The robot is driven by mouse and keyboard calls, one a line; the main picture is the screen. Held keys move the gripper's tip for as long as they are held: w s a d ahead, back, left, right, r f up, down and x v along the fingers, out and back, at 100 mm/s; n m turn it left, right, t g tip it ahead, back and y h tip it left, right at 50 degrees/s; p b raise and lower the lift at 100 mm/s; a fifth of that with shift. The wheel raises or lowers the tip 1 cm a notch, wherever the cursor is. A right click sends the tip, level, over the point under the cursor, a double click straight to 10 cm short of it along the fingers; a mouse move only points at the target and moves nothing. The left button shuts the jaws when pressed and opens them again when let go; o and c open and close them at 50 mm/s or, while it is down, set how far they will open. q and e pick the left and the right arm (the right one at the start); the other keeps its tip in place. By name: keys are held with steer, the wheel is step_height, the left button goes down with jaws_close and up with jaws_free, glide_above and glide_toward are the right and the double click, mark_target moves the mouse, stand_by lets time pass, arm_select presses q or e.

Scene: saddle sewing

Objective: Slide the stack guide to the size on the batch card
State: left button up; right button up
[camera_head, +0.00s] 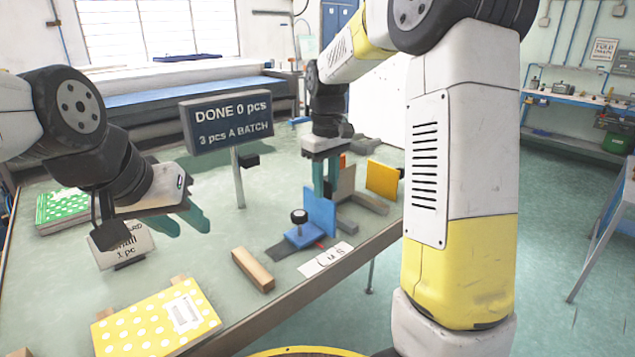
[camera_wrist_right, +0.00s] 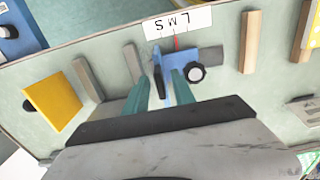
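The blue stack guide (camera_head: 320,211), with a black knob, stands on a dark rail behind a white L M S size strip (camera_head: 327,259). In the wrist view, the guide's red pointer (camera_wrist_right: 176,42) lies beside the letters on the strip (camera_wrist_right: 195,21). My right gripper (camera_head: 325,180) is over the guide; in the wrist view its fingers (camera_wrist_right: 159,90) are apart, with the blue plate (camera_wrist_right: 157,70) between them. Contact is unclear. My left gripper (camera_head: 187,222) is open and empty.
A wooden block (camera_head: 253,270) lies left of the guide. A yellow dotted stack (camera_head: 157,322) is at the front, a green dotted one (camera_head: 62,207) at the left. A sign (camera_head: 229,121) reads "DONE 0 pcs". A yellow plate (camera_head: 382,179) stands right of the guide.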

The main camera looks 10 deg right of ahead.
jaws_close()
stand_by(1.3)
